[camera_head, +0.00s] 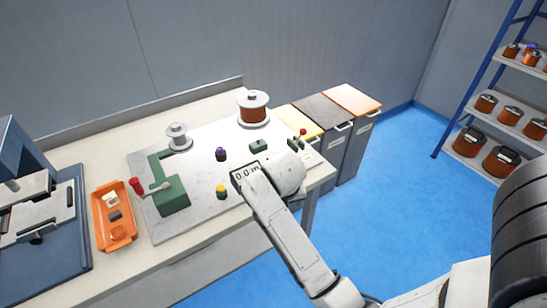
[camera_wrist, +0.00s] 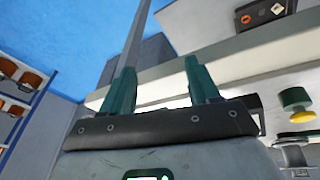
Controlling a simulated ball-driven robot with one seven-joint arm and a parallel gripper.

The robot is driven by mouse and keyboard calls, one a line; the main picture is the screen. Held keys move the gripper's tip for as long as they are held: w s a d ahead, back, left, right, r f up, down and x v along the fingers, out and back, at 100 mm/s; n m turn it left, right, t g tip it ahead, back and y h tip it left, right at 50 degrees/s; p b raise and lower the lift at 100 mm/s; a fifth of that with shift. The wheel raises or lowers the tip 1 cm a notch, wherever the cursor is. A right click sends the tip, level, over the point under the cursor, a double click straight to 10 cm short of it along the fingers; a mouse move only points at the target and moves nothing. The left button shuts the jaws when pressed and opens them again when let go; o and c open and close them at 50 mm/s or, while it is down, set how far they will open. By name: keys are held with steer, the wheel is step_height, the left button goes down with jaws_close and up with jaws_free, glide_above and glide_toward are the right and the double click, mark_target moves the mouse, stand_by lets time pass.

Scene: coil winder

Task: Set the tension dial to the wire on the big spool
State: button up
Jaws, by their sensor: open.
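The big spool (camera_head: 253,108), wound with copper-brown wire between white flanges, stands upright at the back right of the winder's grey plate (camera_head: 206,190).
A small empty-looking spool (camera_head: 178,137) and a red-handled green crank (camera_head: 170,194) stand left. An orange tray (camera_head: 115,236) lies farther left. Bins (camera_head: 350,100) stand right.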

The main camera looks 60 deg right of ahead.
steer(key=w+d+r+m+g+y+p, duration=0.1)
steer(key=w+d+r+m+y+p, duration=0.1)
steer(key=w+d+r+m, duration=0.4)
steer(key=w+d+r+m+y+p, duration=0.1)
steer(key=w+d+r+m+p, duration=0.1)
steer(key=d+r+m, duration=0.75)
steer(key=shift+m, duration=0.45)
steer(key=f, duration=0.5)
steer(key=f+p, duration=0.1)
steer(key=f, duration=0.5)
steer(key=shift+s+a+f, duration=0.15)
steer(key=shift+s+a, duration=0.05)
steer(key=shift+c, duration=0.3)
steer(key=c, duration=1)
steer(key=n+p, duration=0.1)
steer(key=n, duration=0.2)
steer(key=shift+d, duration=0.1)
steer(key=shift+n+p, duration=0.5)
steer(key=shift+n, duration=0.8)
